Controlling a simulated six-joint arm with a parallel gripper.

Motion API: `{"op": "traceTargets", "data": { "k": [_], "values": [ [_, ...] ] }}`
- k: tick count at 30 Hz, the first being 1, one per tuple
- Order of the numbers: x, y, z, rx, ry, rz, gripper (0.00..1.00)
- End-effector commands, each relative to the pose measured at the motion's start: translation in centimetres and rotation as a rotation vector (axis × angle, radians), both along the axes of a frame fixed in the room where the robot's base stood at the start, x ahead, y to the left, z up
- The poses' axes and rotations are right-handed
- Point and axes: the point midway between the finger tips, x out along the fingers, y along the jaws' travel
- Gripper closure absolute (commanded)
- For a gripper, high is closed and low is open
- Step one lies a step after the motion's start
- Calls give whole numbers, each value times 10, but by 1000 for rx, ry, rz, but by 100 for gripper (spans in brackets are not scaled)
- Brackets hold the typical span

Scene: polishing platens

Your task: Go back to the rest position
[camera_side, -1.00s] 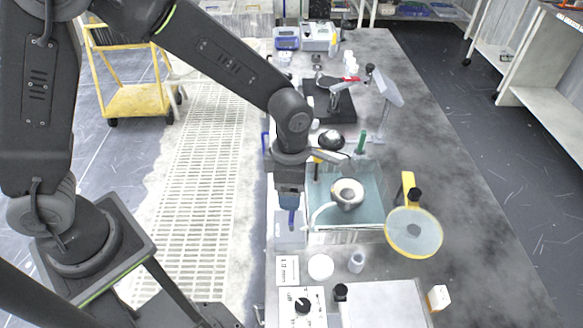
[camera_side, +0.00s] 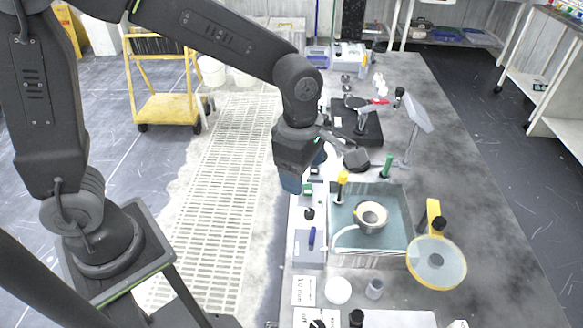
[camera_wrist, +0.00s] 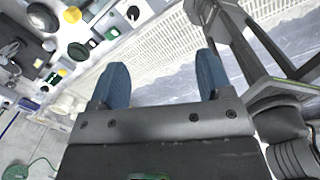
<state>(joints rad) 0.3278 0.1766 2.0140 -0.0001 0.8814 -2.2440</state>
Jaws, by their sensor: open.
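My gripper (camera_side: 291,182) hangs at the left edge of the bench in the side view, left of the glass tray. In the wrist view its two blue fingers (camera_wrist: 162,85) stand wide apart with nothing between them. Below the fingers the wrist view shows the pale grating of the floor. In the side view the fingertips are partly hidden by the gripper body.
A glass tray (camera_side: 345,205) holds a ring-shaped part (camera_side: 371,217). A yellow-rimmed round disc (camera_side: 436,263) stands right of it. A blue marker (camera_side: 312,238) lies on a small plate. A black stand (camera_side: 357,122) sits behind. Floor grating (camera_side: 215,200) is clear.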

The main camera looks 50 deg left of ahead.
Motion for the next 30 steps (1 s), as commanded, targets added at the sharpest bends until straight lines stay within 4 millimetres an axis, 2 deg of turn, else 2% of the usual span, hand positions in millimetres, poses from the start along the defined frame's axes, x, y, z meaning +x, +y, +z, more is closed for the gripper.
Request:
{"op": "traceTargets", "data": {
  "k": [1, 6, 13, 21, 25, 30],
  "values": [
    [-5, 10, 14, 0, -33, -94, 28],
    [-28, 41, 49, 38, -130, -477, 28],
    [-66, 76, 80, 162, -246, -986, 28],
    [-111, 106, 96, 391, -317, -1542, 28],
    [-125, 114, 97, 484, -317, -1724, 28],
    [-134, 117, 97, 542, -309, -1838, 28]
  ]
}}
